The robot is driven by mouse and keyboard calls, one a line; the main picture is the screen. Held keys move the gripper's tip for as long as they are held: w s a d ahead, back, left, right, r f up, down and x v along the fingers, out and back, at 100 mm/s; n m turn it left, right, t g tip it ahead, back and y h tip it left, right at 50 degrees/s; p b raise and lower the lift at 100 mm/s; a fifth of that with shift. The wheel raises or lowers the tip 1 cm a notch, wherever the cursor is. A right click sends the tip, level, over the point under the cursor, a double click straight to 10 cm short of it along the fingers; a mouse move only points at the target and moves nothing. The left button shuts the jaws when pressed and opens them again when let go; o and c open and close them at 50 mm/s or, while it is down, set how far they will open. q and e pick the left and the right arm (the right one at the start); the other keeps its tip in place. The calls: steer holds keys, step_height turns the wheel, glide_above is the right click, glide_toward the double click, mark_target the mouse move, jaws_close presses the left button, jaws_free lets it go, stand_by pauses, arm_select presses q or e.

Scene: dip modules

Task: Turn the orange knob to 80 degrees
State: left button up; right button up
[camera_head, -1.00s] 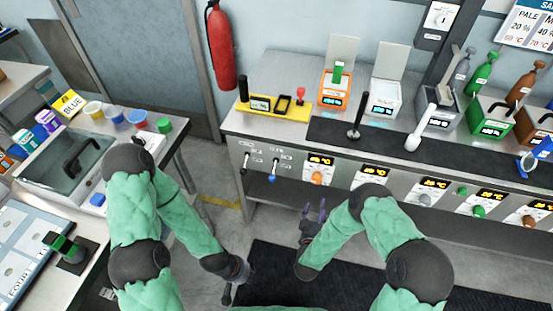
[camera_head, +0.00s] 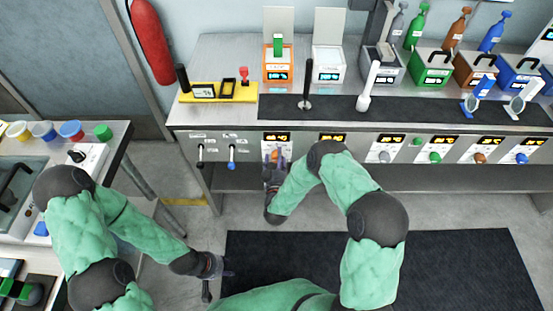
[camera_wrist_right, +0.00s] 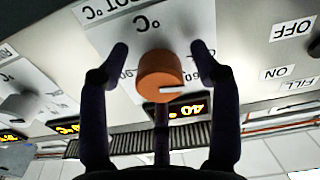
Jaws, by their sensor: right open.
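The orange knob (camera_wrist_right: 160,76) sits on the front panel of the counter, with a white pointer line on its face. In the right wrist view it lies between the two spread dark fingers of my right gripper (camera_wrist_right: 159,50), with a gap visible on each side. In the head view my right gripper (camera_head: 274,160) is at the panel and partly covers the orange knob (camera_head: 283,155). An orange-lit display (camera_wrist_right: 182,109) is beside the knob; its digits are inverted and hard to read. My left gripper (camera_head: 214,278) hangs low, away from the panel; its fingers are unclear.
Other knobs, grey (camera_head: 384,157), green (camera_head: 435,157), brown (camera_head: 480,158) and blue (camera_head: 521,158), line the same panel to the right. Two small levers (camera_head: 231,158) are to the left. A side table (camera_head: 115,145) stands at left.

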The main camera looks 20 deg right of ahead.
steer(key=shift+w, duration=0.2)
steer(key=c, duration=1.2)
steer(key=shift+o, duration=0.2)
